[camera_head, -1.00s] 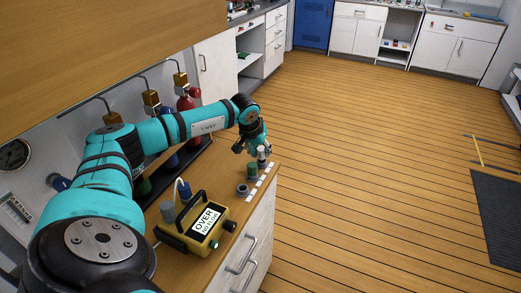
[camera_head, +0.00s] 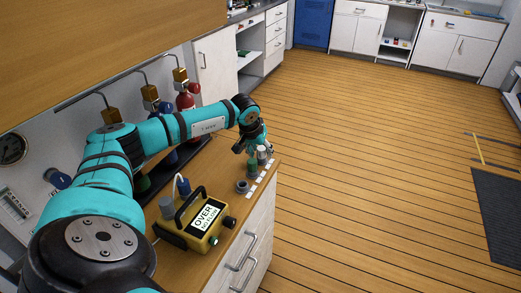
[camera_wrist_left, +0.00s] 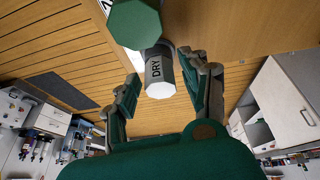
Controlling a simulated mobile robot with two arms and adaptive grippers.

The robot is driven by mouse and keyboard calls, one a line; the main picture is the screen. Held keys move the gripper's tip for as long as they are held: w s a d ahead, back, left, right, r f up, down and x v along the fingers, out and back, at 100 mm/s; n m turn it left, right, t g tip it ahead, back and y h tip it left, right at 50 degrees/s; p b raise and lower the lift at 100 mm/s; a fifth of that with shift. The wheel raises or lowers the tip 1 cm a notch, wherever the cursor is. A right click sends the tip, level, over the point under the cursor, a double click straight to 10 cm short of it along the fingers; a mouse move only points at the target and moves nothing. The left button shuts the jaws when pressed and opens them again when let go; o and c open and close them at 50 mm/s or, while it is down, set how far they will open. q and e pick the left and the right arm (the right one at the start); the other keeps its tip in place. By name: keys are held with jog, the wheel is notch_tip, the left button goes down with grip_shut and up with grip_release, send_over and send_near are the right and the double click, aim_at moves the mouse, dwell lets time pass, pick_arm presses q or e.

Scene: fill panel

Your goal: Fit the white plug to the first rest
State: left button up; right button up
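The white plug (camera_head: 262,156) stands near the far end of the wooden counter, close to its right edge. In the left wrist view the white plug (camera_wrist_left: 160,77) has a pale end, a grey body marked "DRY" and a darker far part. My left gripper (camera_head: 254,146) is at the white plug, pointing down. In the left wrist view the two fingers of my left gripper (camera_wrist_left: 165,92) are spread, with the plug between them and a visible gap on the left. I cannot tell which spot is the first rest. My right gripper is not in view.
A green plug (camera_head: 252,170) stands close beside the white one; its top (camera_wrist_left: 135,23) shows in the wrist view. A dark ring-shaped piece (camera_head: 242,187) is nearer. A yellow box (camera_head: 196,222) reading "OVER NO FLOW" sits in front. Gas cylinders (camera_head: 186,97) line the wall.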

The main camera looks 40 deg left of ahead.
pick_arm(q)
jog(key=shift+o, duration=0.6)
jog(key=shift+r, duration=0.1)
jog(key=shift+r, duration=0.25)
jog(key=v, duration=1.1)
jog(key=shift+s, duration=0.25)
jog(key=shift+d, duration=0.1)
